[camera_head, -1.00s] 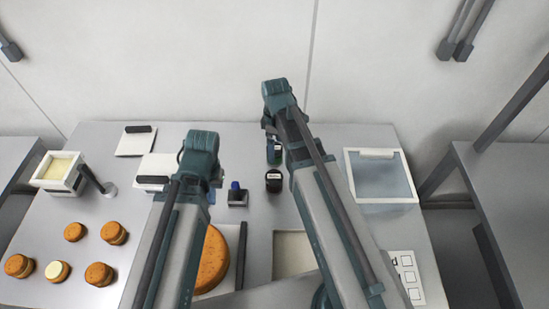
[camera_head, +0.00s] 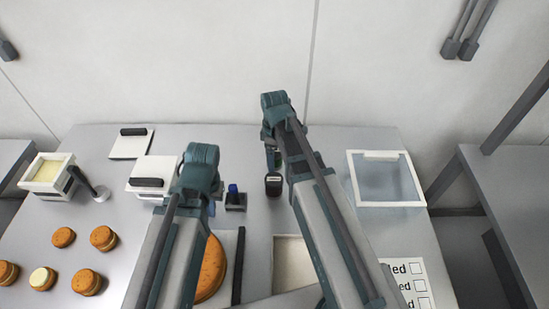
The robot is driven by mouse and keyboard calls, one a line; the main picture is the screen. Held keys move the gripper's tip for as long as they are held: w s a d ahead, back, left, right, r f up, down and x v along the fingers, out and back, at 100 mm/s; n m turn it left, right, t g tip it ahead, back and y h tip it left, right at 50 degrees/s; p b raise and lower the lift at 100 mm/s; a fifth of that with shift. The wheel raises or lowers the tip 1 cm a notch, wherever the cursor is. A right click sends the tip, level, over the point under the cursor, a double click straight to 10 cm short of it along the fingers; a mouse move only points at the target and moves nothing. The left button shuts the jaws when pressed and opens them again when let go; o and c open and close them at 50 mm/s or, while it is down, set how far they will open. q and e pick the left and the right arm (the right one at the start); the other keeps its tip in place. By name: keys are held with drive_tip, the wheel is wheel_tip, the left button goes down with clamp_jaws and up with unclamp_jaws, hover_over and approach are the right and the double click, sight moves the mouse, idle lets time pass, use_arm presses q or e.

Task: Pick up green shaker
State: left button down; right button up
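The green shaker (camera_head: 274,160) stands toward the back of the table, mostly hidden behind my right gripper, with only a narrow green strip showing. My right gripper (camera_head: 269,138) points down at the shaker's top; I cannot tell whether it touches it, or whether its fingers are open or shut. A dark shaker with a white label (camera_head: 273,185) stands just in front of the green one. My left gripper (camera_head: 212,200) hangs to the left, beside a blue-topped stamp; its fingers are hidden by its own wrist.
The blue-topped stamp (camera_head: 235,198) sits left of the dark shaker. A large orange-brown round (camera_head: 211,268) lies on a tray at the front, with several small rounds (camera_head: 103,238) at left. A clear-lidded box (camera_head: 385,180) stands at right. The table between shakers and box is partly clear.

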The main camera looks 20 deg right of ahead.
drive_tip(key=c, duration=1.1)
drive_tip(key=shift+c, duration=0.2)
